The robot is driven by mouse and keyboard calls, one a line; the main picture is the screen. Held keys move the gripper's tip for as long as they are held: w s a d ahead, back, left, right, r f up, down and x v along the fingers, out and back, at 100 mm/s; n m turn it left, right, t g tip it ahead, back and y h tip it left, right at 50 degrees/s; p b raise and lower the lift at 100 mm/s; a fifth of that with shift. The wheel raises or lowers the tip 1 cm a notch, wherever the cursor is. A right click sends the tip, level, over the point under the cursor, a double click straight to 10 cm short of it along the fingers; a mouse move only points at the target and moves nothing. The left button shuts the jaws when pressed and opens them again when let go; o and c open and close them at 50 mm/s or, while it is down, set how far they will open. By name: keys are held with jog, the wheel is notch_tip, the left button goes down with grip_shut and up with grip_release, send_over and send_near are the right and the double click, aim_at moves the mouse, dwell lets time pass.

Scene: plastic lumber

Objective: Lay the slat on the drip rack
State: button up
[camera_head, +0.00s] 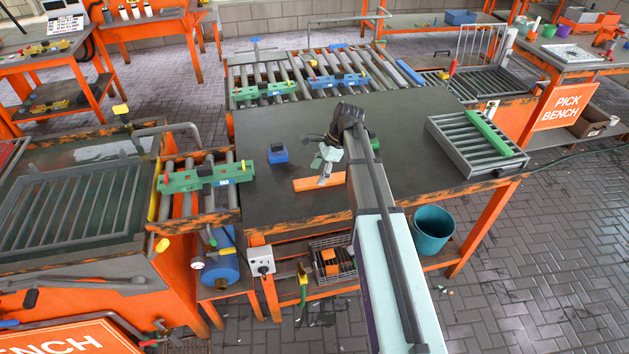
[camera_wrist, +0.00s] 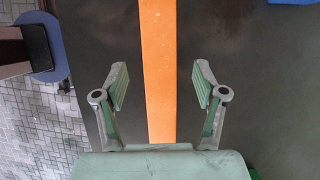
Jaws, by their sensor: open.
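An orange slat (camera_head: 318,181) lies flat on the dark table top, near its front edge. My gripper (camera_head: 327,172) is at the slat's right part, low over the table. In the wrist view the slat (camera_wrist: 158,70) runs lengthwise between the two spread fingers, with a gap on each side. The gripper is open and holds nothing. I cannot tell how far the fingertips are above the table. The drip rack (camera_head: 451,150), a grey barred frame, sits at the table's right side. A green slat (camera_head: 491,134) lies on it.
A blue block (camera_head: 278,154) stands on the table behind the orange slat. A roller conveyor (camera_head: 300,72) with green and blue pieces runs along the back. A shorter roller section (camera_head: 187,166) adjoins at left.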

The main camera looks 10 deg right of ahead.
aim_at(316, 180)
jog(key=shift+p+x, duration=0.35)
jog(key=shift+x, duration=1.15)
grip_shut()
jog(key=shift+r, duration=0.15)
notch_tip(316, 180, up, 19)
jog(key=b, duration=0.4)
jog(key=w+d+f+m+t+h+p, duration=0.1)
jog(key=w+d+m, duration=0.3)
jog(key=d, duration=1.5)
jog(key=w+d+f+m+t+h+p, duration=0.1)
jog(key=w+d+m+p, duration=0.3)
jog(key=d, duration=1.6)
jog(key=w+d+f+m+t+h+p, duration=0.2)
jog(key=d+m, duration=0.8)
jog(key=d, duration=1)
jog(key=shift+w, duration=1.2)
